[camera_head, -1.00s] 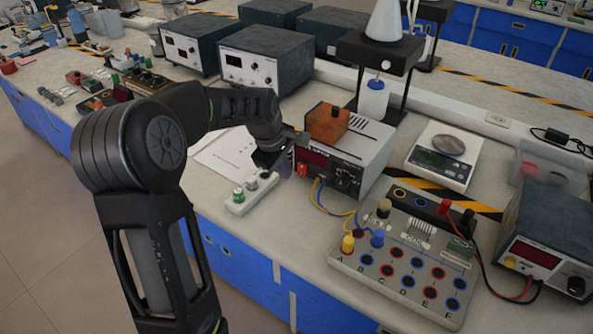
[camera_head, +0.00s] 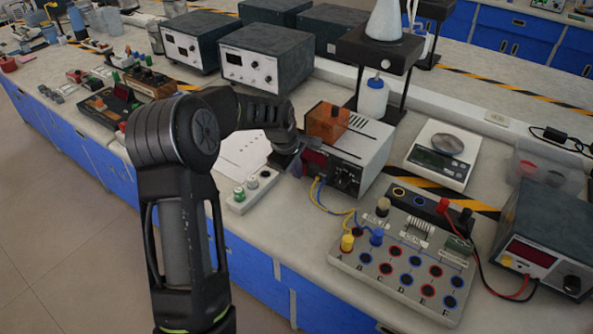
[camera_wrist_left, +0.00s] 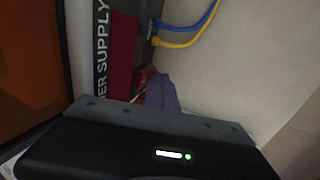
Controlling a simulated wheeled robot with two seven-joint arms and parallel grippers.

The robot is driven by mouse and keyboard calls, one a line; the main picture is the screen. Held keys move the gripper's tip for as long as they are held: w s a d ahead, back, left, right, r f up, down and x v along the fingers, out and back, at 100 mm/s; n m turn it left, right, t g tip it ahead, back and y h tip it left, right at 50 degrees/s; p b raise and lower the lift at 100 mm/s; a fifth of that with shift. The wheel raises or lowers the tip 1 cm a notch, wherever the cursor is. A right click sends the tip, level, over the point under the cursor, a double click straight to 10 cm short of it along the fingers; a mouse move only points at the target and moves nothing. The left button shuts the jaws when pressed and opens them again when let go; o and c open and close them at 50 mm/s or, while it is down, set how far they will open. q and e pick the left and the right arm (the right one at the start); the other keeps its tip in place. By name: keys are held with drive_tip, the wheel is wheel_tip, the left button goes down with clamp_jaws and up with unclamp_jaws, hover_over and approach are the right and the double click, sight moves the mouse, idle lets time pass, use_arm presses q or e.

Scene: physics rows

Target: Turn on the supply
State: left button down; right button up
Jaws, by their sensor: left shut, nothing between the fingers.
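The power supply (camera_head: 365,145) is a white box with a dark front panel, standing mid-bench with an orange-brown block (camera_head: 326,122) on top. Its dark red display (camera_head: 314,160) shows no digits that I can make out. My left gripper (camera_head: 297,166) is shut and empty at the left end of the front panel. In the left wrist view the fingertips (camera_wrist_left: 161,92) are at the red switch (camera_wrist_left: 146,77), below the display (camera_wrist_left: 121,55). They partly cover the switch; I cannot tell whether they touch it or which way it is set.
Blue and yellow wires (camera_head: 318,193) run from the panel to a terminal board (camera_head: 400,255) at front right. A small white strip with green knobs (camera_head: 250,192) lies left of the gripper. A scale (camera_head: 442,155) and another supply (camera_head: 545,240) stand to the right.

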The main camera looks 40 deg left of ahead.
use_arm(q)
drive_tip(key=shift+w+f+b, duration=0.1)
drive_tip(key=shift+f+b, duration=0.3)
drive_tip(key=shift+b, duration=0.2)
drive_tip(key=shift+w+r+t, duration=0.1)
drive_tip(key=shift+r+t, duration=0.2)
use_arm(e)
drive_tip(key=shift+f, duration=0.8)
use_arm(q)
drive_tip(key=shift+r, duration=0.1)
drive_tip(key=shift+r+p, duration=0.65)
drive_tip(key=shift+r, duration=0.15)
use_arm(e)
drive_tip(key=shift+r, duration=0.55)
